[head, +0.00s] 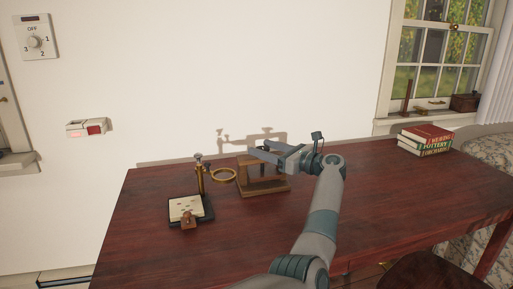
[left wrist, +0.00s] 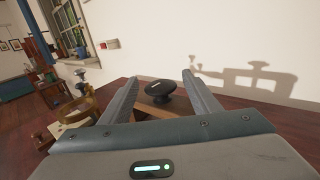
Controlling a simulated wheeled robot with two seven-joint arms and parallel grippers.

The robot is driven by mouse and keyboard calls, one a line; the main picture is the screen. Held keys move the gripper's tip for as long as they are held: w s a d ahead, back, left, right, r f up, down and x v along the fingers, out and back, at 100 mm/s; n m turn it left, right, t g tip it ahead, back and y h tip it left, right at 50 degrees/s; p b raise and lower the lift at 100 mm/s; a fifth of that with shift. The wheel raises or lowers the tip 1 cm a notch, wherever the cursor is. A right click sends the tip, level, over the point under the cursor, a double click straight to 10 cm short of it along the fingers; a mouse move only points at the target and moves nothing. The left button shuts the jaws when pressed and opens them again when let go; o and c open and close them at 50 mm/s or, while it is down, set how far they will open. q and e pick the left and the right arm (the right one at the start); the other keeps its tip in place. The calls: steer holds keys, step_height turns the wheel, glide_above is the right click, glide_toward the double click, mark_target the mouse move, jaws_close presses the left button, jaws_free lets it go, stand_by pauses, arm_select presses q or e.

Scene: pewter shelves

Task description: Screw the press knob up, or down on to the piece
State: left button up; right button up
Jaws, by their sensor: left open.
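The wooden press (head: 262,187) stands on the dark red table as an open frame. Its black round knob (left wrist: 161,92) shows in the left wrist view above the wooden top bar (left wrist: 152,110). My left gripper (head: 257,149) is open at the top of the press. In the left wrist view its fingers (left wrist: 160,76) lie on either side of the knob, with gaps between. In the head view the gripper hides the knob. Whether a piece lies in the press, I cannot tell. My right gripper is not in view.
A brass stand with a ring lens (head: 223,175) and a dark base with a pale plate (head: 187,207) stands left of the press. Several books (head: 426,140) lie at the table's back right. The wall is close behind. Bare table (head: 400,190) lies to the right.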

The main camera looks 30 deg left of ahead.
arm_select(q)
steer(key=d, duration=1.2)
steer(key=shift+s+d+b, duration=0.3)
steer(key=shift+s+b, duration=0.05)
steer(key=shift+s, duration=0.05)
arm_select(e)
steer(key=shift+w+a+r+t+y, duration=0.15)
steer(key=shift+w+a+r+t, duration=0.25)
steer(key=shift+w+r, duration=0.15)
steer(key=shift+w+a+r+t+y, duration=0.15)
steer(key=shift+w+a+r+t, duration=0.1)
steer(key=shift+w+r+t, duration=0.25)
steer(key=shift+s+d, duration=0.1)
